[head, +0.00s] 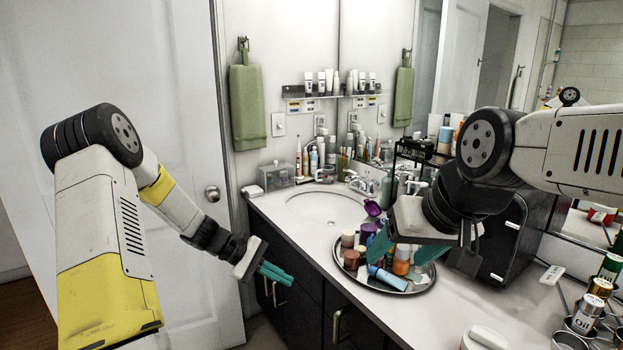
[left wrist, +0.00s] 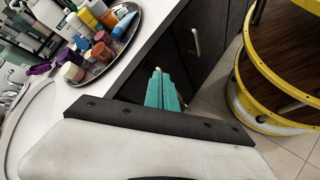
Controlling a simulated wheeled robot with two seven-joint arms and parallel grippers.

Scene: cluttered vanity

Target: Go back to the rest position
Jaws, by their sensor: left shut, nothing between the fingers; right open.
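My left gripper (head: 276,273) has teal fingers and is shut and empty. It hangs in front of the dark cabinet, left of the counter edge. In the left wrist view its closed fingers (left wrist: 163,90) point towards the dark cabinet front. My right gripper (head: 405,250) is open above the counter, over the right part of the round tray (head: 425,286).
The round tray, also in the left wrist view (left wrist: 95,77), holds several bottles and jars near the counter's front edge. A sink (head: 325,207) lies behind it. A black cabinet box (head: 505,235) stands at right. Bottles (head: 588,312) crowd the right corner. A door (head: 120,60) is at left.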

